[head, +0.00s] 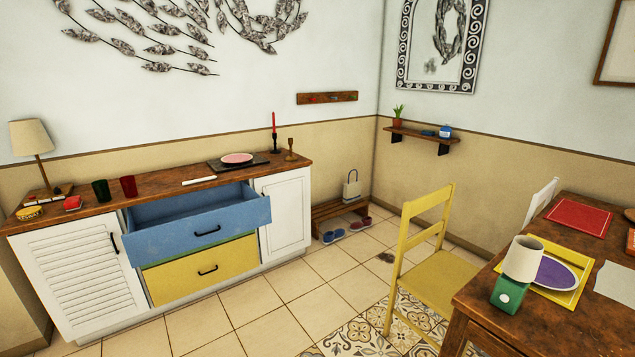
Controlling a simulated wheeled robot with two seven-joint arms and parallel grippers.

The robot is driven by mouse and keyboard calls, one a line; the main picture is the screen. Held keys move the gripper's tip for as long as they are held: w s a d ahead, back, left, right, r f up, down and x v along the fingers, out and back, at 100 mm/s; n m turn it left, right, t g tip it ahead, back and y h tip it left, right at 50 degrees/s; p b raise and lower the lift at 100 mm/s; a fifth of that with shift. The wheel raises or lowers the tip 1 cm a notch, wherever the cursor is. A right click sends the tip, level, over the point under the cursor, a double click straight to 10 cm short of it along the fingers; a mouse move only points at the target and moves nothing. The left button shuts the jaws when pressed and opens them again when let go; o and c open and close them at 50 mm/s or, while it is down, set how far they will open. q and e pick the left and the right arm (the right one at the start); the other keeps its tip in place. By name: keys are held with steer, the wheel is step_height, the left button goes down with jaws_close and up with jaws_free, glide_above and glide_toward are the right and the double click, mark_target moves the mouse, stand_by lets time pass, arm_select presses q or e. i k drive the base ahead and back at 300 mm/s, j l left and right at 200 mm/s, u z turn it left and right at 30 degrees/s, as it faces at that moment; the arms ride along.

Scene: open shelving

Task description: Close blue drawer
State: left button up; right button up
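The blue drawer (175,242) is the upper drawer in the middle of a white sideboard with a wooden top. It is pulled well out, and its inside shows as empty where I can see it. A dark bar handle (207,231) is on its front. The yellow drawer (170,281) sits below it, further back than the blue front, with its own dark handle. Neither of my grippers is in the head view.
The sideboard (288,205) stands against the left wall with cups, a lamp, a plate and candlesticks on top. A yellow chair (440,275) and a wooden table (478,296) stand at the right. The tiled floor (270,325) before the drawers is clear.

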mark_target(161, 229)
steer(key=i+j+z, duration=0.1)
steer(key=j+z, duration=0.75)
